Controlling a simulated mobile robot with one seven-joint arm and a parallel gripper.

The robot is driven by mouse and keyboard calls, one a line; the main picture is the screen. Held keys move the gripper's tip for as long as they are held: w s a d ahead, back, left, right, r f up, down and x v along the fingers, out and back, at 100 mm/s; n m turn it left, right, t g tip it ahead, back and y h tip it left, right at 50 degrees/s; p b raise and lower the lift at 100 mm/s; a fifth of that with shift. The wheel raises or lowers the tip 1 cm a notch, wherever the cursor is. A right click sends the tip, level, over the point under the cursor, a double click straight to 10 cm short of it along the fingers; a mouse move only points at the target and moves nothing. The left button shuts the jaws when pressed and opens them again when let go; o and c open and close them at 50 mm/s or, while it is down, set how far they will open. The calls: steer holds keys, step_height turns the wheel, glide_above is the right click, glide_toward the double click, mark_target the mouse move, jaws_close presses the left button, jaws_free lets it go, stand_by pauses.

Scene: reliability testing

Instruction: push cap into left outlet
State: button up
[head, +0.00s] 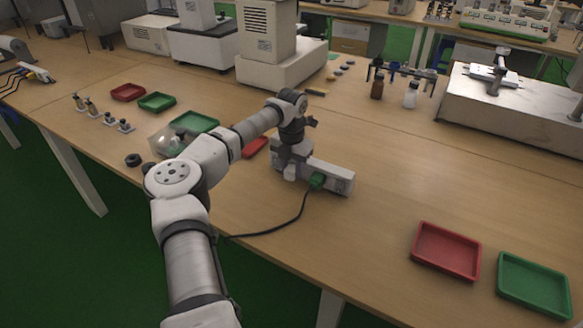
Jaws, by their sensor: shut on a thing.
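A white power strip (335,177) lies on the wooden table in the middle of the head view. My gripper (290,174) points down at the strip's left end and is shut. It covers the left outlet. The cap between the fingers is hidden, so I cannot tell whether it touches the outlet.
A red tray (446,251) and a green tray (533,286) stand at the front right. A clear container (172,139) and small trays are behind my arm at left. Brown (377,88) and white (411,95) bottles stand behind.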

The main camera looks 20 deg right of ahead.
steer(key=shift+w+d, duration=0.25)
steer(key=shift+d, duration=0.1)
stand_by(0.7)
steer(key=o, duration=1.1)
steer(key=shift+c, duration=0.2)
steer(key=shift+r, duration=0.1)
